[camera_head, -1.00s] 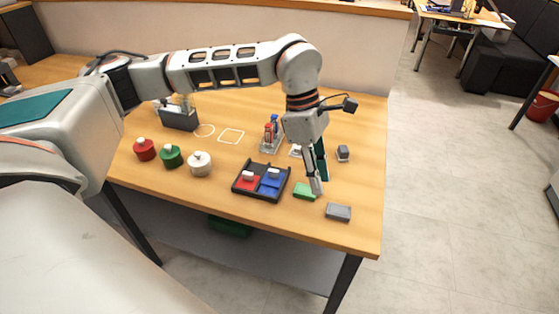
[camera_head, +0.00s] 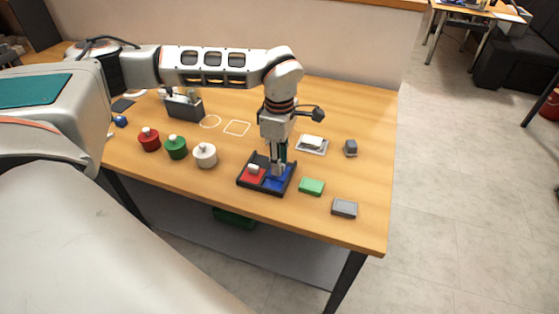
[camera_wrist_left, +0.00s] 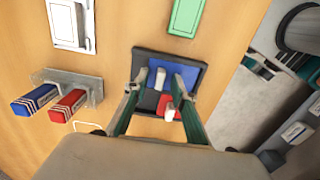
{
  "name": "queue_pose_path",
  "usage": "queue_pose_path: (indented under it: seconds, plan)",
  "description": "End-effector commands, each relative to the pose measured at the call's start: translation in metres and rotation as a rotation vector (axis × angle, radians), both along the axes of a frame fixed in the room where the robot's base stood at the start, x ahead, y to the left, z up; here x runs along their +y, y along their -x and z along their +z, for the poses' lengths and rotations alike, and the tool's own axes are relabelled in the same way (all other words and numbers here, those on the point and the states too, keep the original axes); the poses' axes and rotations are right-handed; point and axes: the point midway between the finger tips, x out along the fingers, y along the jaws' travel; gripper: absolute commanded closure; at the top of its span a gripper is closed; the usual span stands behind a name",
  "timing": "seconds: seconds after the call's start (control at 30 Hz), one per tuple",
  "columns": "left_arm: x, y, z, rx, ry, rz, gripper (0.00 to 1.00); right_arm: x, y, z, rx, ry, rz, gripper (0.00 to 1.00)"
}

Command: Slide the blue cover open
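A black tray (camera_head: 240,181) sits near the front of the wooden table with a red cover (camera_head: 250,176) and a blue cover (camera_head: 277,184) side by side. Each has a white handle; the blue cover's handle (camera_wrist_left: 160,77) shows in the left wrist view, but my fingers hide it in the head view. My left gripper (camera_head: 277,174) points down over the blue cover. In the left wrist view my left gripper (camera_wrist_left: 159,78) is open, its fingertips on either side of that handle. I cannot tell whether they touch it. My right gripper is not in view.
A green block (camera_head: 312,187) and a grey block (camera_head: 344,208) lie right of the tray. Red (camera_head: 149,140), green (camera_head: 176,148) and white (camera_head: 205,155) containers stand to the left. A white piece on a plate (camera_head: 312,144) lies behind.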

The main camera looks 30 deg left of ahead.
Motion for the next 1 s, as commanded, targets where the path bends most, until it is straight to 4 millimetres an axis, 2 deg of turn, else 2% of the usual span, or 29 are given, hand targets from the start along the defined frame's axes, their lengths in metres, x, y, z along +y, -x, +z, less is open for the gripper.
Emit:
queue_pose_path:
  seconds: [0.27,0.4,0.6,0.83,1.0]
  plan:
    - [0.000,0.000,-0.003,0.000,0.000,0.000,0.74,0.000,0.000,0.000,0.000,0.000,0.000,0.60]
    - [0.000,0.000,-0.003,0.000,0.001,0.000,1.00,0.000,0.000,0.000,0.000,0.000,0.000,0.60]
    - [0.000,-0.002,-0.002,0.000,0.001,0.000,1.00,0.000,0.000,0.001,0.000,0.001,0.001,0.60]
    - [0.005,-0.024,-0.001,0.002,0.001,0.001,1.00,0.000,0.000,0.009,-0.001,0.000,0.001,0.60]
    - [0.007,-0.030,-0.002,-0.001,0.001,0.000,1.00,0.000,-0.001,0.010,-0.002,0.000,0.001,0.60]
